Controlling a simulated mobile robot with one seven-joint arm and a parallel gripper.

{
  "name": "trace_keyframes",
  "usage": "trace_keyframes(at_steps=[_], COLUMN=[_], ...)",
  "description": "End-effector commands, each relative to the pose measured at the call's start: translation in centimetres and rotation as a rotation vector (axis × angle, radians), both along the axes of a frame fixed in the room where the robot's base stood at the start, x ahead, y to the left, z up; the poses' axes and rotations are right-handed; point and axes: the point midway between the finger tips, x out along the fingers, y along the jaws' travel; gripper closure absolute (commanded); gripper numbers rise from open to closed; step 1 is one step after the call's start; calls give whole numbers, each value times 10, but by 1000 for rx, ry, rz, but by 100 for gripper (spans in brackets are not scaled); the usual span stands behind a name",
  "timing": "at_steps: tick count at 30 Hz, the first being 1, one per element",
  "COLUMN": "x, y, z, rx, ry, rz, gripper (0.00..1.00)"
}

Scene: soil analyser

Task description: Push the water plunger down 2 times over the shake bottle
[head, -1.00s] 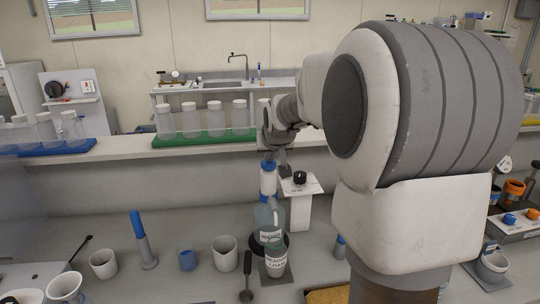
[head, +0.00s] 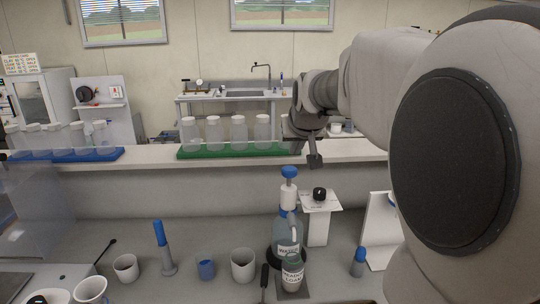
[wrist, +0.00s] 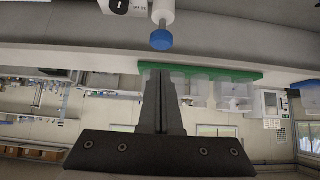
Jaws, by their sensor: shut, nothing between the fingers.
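The water dispenser bottle (head: 288,234) stands upright on the bench, a clear jug with a "WATER" label. Its white pump neck is topped by a blue plunger head (head: 289,172), which also shows upside down in the wrist view (wrist: 161,40). The shake bottle (head: 292,275), labelled as loam, stands directly in front of the water bottle at its base. My gripper (head: 315,161) is shut and empty, above and slightly right of the plunger head, apart from it. In the wrist view my closed fingers (wrist: 160,80) point toward the plunger side.
A white stand with a black knob (head: 319,194) is just right of the pump. A green rack (head: 225,152) of bottles lines the shelf behind.

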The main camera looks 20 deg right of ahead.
Motion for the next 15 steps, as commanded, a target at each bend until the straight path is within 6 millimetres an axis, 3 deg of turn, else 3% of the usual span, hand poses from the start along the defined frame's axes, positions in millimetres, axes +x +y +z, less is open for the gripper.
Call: trace_keyframes(at_steps=[6,15], x=[-14,-16], y=[4,5], z=[15,17], rx=[-1,0], ry=[-2,0], rz=[0,0], gripper=[100,100])
